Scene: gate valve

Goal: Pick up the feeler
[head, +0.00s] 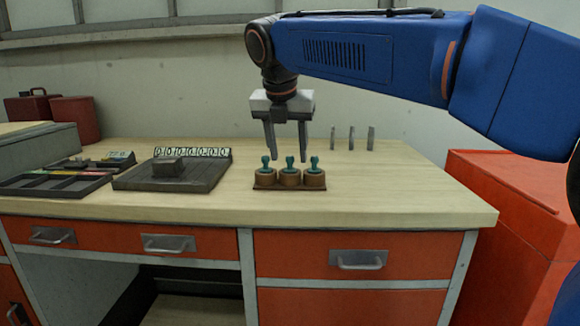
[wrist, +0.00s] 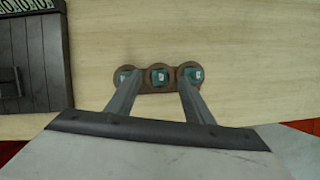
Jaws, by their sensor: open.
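My gripper (head: 288,157) is open and empty, pointing down above a small brown rack (head: 265,187) on the workbench. The rack holds three round brown pots, each with a teal knobbed piece (head: 290,163) standing upright in it. In the wrist view the fingertips (wrist: 159,82) lie around the middle teal piece (wrist: 159,74), whose top carries a pale mark too small to read. Three thin grey upright pieces (head: 351,138) stand farther back to the right of the gripper. I cannot tell which of these is the feeler.
A dark sloped board (head: 150,176) with a grey block (head: 167,166) and a numbered strip (head: 192,152) stands left of the rack. A divided dark tray (head: 55,184) lies farther left. The bench top (head: 410,195) is clear at right. An orange cabinet (head: 510,195) stands beyond its edge.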

